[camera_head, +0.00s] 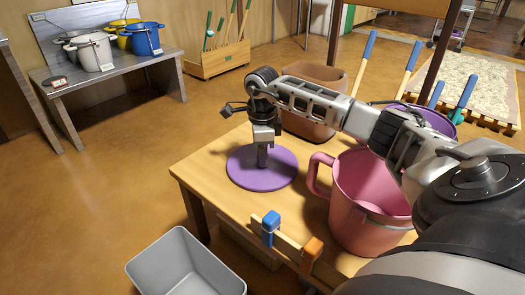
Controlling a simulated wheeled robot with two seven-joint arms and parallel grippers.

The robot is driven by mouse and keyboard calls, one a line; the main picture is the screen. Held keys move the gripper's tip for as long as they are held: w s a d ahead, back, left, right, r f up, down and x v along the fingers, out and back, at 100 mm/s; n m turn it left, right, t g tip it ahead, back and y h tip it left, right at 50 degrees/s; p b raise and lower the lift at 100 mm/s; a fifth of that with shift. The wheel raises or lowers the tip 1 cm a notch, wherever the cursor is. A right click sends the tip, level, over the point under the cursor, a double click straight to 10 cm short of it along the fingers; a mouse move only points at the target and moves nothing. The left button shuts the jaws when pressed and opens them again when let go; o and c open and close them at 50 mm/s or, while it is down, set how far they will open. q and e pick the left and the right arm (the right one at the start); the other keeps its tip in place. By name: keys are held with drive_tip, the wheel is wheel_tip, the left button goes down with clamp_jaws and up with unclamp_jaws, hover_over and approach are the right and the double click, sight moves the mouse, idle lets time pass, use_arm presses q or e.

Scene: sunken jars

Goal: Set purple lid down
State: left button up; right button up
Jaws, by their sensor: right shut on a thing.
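The purple lid (246,173) is a flat round disc at the left part of the wooden table (202,180). It lies level on or very close to the tabletop; I cannot tell whether it touches. My right gripper (262,161) points straight down at the middle of the lid and is shut on its knob, which the fingers mostly hide. My right arm reaches in from the right, above a pink jar (345,205) with a side handle. A purple jar (433,117) stands behind the arm, partly hidden. My left gripper is not in view.
A brown container (318,122) stands behind the lid at the table's back edge. A blue clip (270,228) and an orange clip (311,252) sit on the front edge rail. A grey bin (185,265) is below in front. Buckets stand on a far bench (115,85).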

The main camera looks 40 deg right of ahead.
drive_tip(key=o, duration=1)
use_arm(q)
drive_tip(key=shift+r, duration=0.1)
use_arm(e)
drive_tip(key=shift+r, duration=0.25)
wheel_tip(320, 180, up, 3)
drive_tip(key=shift+f+p, duration=0.2)
drive_tip(key=shift+p, duration=0.5)
use_arm(q)
drive_tip(key=p, duration=0.1)
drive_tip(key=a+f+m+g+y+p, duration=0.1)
drive_tip(key=p, duration=0.1)
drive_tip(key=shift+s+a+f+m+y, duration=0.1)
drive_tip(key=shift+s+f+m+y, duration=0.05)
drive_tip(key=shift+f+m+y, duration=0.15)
use_arm(e)
wheel_tip(320, 180, up, 9)
drive_tip(key=shift+r, duration=0.1)
